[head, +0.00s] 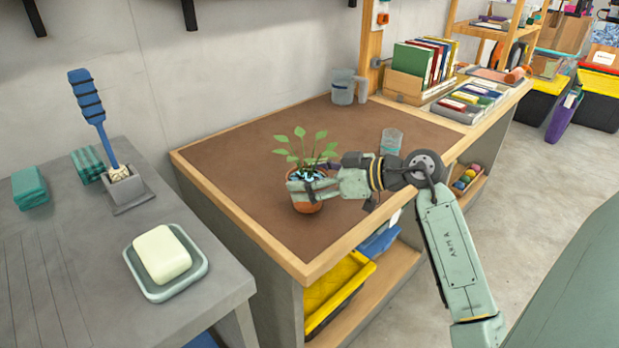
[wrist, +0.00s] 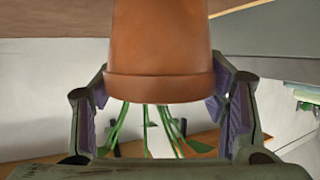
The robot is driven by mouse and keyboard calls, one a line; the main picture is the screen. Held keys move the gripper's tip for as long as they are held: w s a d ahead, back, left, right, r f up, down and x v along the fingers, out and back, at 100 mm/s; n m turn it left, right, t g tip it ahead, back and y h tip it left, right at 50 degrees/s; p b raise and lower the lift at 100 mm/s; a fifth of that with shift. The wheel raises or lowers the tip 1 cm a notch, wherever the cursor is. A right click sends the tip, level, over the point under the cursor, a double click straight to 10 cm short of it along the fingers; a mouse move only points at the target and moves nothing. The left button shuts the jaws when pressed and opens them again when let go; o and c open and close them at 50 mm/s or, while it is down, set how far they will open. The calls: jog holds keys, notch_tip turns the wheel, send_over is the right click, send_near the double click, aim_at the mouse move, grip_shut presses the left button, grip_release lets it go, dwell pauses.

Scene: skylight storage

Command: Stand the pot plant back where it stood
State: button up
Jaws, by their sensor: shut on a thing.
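The pot plant (head: 305,201) is a terracotta pot with thin green stems and leaves. It is upright over the near part of the brown-topped workbench (head: 240,160). My gripper (head: 312,186) reaches it from the right and is shut on the pot. In the wrist view the pot (wrist: 160,50) appears upside down, with a finger of my gripper (wrist: 162,110) on each side near its rim. The stems hang below the rim in that view. I cannot tell whether the pot's base touches the bench top.
A clear glass (head: 391,141) stands right of the plant, near my arm. A grey jug (head: 345,88) and a book box (head: 403,86) stand at the back. A grey table (head: 70,260) at left holds a soap dish (head: 190,284) and a brush holder (head: 128,193). The bench's left part is clear.

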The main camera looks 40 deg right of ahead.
jog(key=shift+f+b, duration=0.35)
jog(key=shift+f, duration=0.25)
dwell(0.7)
jog(key=o, duration=1.7)
jog(key=shift+c, duration=0.2)
jog(key=shift+p+v, duration=0.9)
jog(key=shift+v, duration=3.15)
jog(key=shift+a, duration=0.15)
